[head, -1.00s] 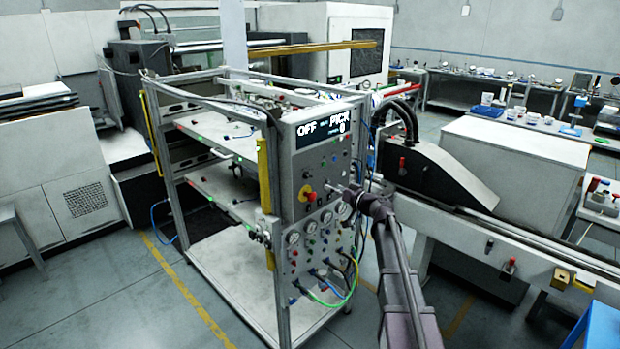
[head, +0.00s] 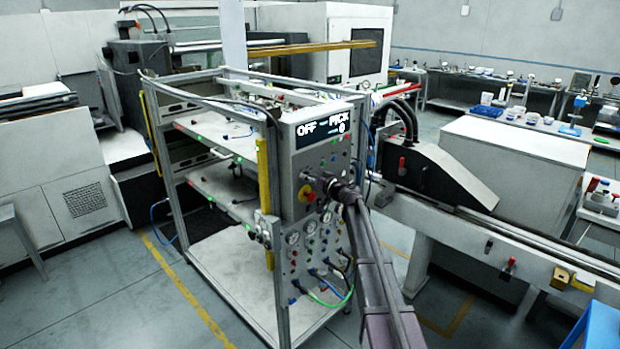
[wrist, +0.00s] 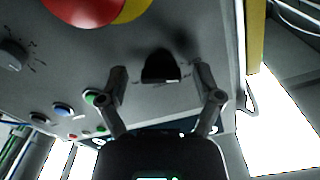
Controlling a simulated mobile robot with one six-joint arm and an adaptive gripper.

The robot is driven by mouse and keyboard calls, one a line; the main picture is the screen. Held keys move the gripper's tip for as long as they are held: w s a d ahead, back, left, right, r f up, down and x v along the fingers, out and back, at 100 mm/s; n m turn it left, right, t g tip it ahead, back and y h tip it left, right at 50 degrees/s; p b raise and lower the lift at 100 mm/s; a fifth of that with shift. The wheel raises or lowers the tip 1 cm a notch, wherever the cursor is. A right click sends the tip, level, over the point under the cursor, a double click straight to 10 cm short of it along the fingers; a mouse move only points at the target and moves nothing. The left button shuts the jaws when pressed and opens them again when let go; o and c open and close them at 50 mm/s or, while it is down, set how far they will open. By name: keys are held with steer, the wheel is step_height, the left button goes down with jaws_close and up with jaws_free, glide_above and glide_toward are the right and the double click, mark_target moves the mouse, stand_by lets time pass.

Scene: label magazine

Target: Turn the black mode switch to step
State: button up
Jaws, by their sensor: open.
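The black mode switch (wrist: 160,66) is a dark knob on the grey panel in the wrist view, upper middle. My gripper (wrist: 161,75) is open, one finger on each side of the knob, with gaps on both sides. Small markings beside the knob are too small to read. There my gripper and arm hide the switch. The panel's display (head: 323,130) reads OFF and PICK, with a 0 below.
In the wrist view the red button (wrist: 82,10) bulges out close to the upper left of my fingers. A grey knob (wrist: 12,54) and coloured buttons (wrist: 62,109) lie to the left. Gauges and hoses (head: 318,255) fill the panel's lower part.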

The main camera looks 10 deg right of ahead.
steer(key=c, duration=1.1)
steer(key=shift+c, duration=0.2)
steer(key=shift+m, duration=0.5)
steer(key=m, duration=0.3)
steer(key=shift+m, duration=0.3)
steer(key=m, duration=0.4)
steer(key=shift+w+r+m, duration=0.1)
steer(key=shift+m, duration=0.2)
steer(key=m, duration=0.8)
steer(key=shift+m, duration=0.3)
